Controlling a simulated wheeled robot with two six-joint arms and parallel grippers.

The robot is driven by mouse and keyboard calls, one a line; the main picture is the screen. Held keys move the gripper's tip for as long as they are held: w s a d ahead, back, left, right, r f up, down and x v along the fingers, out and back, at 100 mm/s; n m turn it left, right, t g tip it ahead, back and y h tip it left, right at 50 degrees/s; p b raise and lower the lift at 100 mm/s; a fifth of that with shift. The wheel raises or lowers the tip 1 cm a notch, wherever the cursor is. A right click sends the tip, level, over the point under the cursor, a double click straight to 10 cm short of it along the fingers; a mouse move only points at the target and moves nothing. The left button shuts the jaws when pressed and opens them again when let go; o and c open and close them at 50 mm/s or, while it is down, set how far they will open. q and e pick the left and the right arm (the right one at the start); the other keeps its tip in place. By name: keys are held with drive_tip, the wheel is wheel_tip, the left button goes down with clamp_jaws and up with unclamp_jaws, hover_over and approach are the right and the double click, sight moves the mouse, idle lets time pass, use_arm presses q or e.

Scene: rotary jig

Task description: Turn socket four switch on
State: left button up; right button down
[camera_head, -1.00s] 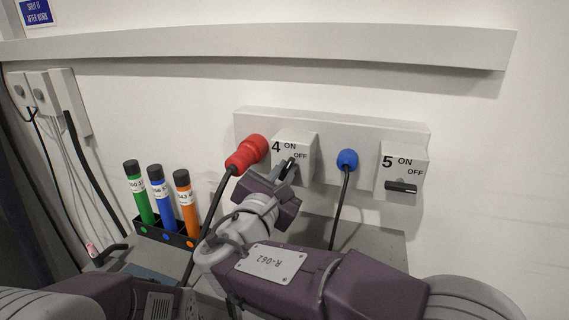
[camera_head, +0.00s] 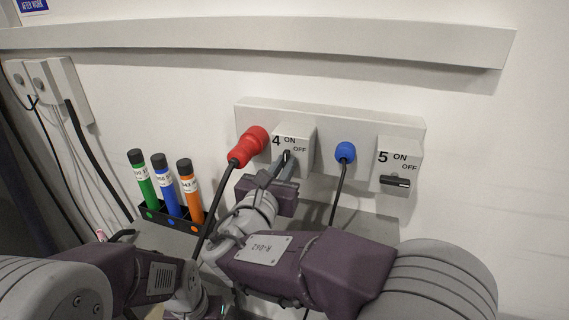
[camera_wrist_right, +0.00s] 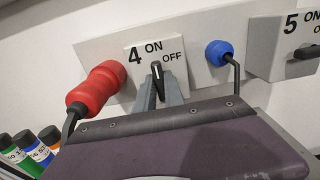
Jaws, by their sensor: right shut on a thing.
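The socket four switch box (camera_head: 305,143) carries a "4" with ON and OFF labels, and it also shows in the wrist view (camera_wrist_right: 175,52). Its black handle (camera_wrist_right: 157,72) stands close to upright, pointing up between the two labels. My right gripper (camera_head: 283,167) reaches it from below, with its grey fingers (camera_wrist_right: 159,97) shut on the handle, one on each side. The fingers hide the handle's lower part. My left arm shows at the lower left of the head view, but its fingers are not in view.
A red plug (camera_head: 250,146) with a black cable sits left of the switch, close to my right wrist. A blue plug (camera_head: 345,152) is to its right. Socket five (camera_head: 401,160) has its handle level. A rack (camera_head: 180,222) of colored tubes stands at left.

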drive_tip(key=shift+f, duration=0.2)
drive_tip(key=c, duration=1.4)
unclamp_jaws()
drive_tip(key=shift+c, duration=0.2)
drive_tip(key=shift+s+r, duration=0.1)
drive_tip(key=shift+r, duration=0.05)
drive_tip(key=b+v, duration=0.1)
drive_tip(key=v, duration=0.8)
drive_tip(key=shift+b, duration=0.3)
